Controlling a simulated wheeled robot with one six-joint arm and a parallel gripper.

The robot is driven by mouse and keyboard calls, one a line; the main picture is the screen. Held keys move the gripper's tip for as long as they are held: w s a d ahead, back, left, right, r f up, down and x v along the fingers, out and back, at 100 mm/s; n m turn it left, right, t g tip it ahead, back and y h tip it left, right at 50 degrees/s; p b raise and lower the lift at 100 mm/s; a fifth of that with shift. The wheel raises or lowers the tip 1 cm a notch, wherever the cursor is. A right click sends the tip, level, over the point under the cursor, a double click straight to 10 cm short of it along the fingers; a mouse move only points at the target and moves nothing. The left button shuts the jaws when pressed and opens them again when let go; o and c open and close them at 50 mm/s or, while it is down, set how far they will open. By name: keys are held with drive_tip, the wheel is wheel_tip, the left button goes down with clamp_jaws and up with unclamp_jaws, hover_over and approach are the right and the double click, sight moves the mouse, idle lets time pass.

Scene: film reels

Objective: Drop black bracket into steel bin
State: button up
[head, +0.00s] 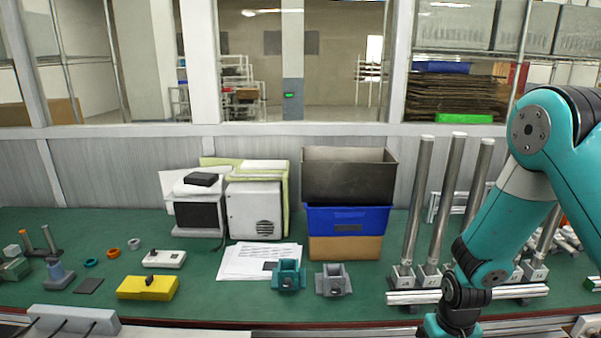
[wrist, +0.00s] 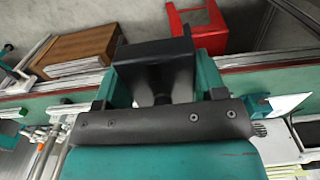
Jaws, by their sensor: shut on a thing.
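The black bracket (wrist: 155,53) shows in the wrist view, held between the two teal fingers of my gripper (wrist: 161,78). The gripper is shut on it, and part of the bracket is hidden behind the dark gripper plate. In the head view my arm comes in from the right and runs down out of the bottom edge, so the gripper and bracket are out of that view. The steel bin (head: 350,178) is a dark grey open box at the back of the green bench, on top of a blue bin (head: 347,220). Its inside floor is hidden.
A teal bracket (head: 288,276) and a grey bracket (head: 333,281) stand in front of the bins. Tall metal posts (head: 450,200) rise right of the bins. Papers (head: 258,261) and a yellow block (head: 147,288) lie left. The wrist view shows a red frame (wrist: 203,20).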

drive_tip(key=f, duration=0.1)
drive_tip(key=s+f+b, duration=0.1)
drive_tip(key=f, duration=0.1)
drive_tip(key=f+b, duration=0.1)
drive_tip(key=shift+s+f, duration=0.25)
drive_tip(key=shift+s, duration=0.15)
